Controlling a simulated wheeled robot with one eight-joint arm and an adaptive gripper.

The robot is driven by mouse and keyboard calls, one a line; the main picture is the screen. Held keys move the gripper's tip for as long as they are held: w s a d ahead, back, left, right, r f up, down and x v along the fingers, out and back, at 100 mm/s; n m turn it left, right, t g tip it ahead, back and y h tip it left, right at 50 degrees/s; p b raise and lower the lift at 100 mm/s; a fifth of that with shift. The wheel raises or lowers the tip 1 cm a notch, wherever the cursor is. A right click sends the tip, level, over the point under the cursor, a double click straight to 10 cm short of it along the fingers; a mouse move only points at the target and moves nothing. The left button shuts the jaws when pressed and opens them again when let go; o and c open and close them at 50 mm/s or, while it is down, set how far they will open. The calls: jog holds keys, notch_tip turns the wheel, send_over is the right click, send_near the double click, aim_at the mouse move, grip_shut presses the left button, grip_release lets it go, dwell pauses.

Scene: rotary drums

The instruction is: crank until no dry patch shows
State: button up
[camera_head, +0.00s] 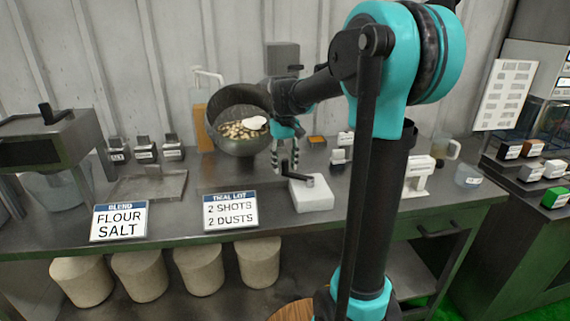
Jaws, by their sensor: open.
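A dark round drum (238,145) stands tilted on the bench with its mouth facing me. Pale tan pieces (236,131) lie inside it, and a smooth white shape (254,123) sits at their right edge. I cannot tell whether any piece is dry at this size. A white block (311,197) with a small dark crank handle (299,178) on top sits to the right of the drum. My gripper (285,166) is open and empty, pointing down just behind and above the crank handle. From this view I see no contact with it. Part of the drum's back is hidden.
A sign reading "TRIAL LOT 2 SHOTS 2 DUSTS" (231,211) and one reading "FLOUR SALT" (120,221) stand at the bench's front edge. Small labelled containers (146,149) stand left. A white device (419,177) and a clear jug (445,147) stand right.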

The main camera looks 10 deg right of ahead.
grip_shut()
dwell(0.4)
